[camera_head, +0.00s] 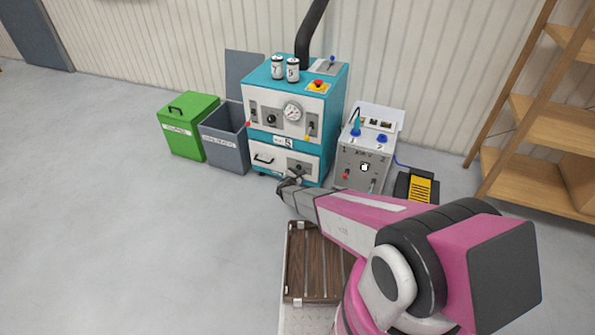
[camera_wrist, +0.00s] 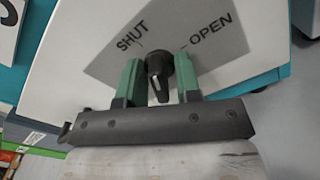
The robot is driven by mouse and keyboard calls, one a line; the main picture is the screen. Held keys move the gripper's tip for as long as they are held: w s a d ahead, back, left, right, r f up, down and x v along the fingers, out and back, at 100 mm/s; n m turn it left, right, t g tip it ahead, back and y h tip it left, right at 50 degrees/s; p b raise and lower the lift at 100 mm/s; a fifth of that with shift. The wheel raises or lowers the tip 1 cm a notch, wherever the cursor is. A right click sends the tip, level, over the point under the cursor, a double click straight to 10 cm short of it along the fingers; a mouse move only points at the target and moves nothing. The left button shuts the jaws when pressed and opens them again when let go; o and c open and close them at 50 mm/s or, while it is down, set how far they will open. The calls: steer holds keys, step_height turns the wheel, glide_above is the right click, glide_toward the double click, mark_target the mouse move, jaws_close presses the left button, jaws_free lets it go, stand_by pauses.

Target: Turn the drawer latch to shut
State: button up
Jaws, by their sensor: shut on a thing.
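The drawer latch is a black knob (camera_wrist: 158,70) with a white line on it. It sits on a grey plate (camera_wrist: 110,68) marked SHUT at left and OPEN at right. My gripper (camera_wrist: 159,72) has one green finger on each side of the knob and is shut on it. I cannot tell for certain which mark the knob points to. In the head view my gripper (camera_head: 293,182) is at the lower right of the white drawer front (camera_head: 266,160), which is low on the teal machine (camera_head: 325,140). My wrist partly covers the latch there.
A green lidded bin (camera_head: 188,130) and a grey bin (camera_head: 226,140) stand left of the machine. A grey box with knobs (camera_head: 358,160) stands close on the right. Wooden shelves (camera_head: 550,120) are at far right. A slatted wooden surface (camera_head: 312,262) lies below my arm. The left floor is clear.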

steer(key=n, duration=0.5)
steer(key=shift+n, duration=0.4)
stand_by(0.3)
steer(key=o, duration=0.6)
steer(key=shift+f, duration=0.1)
steer(key=shift+c, duration=0.2)
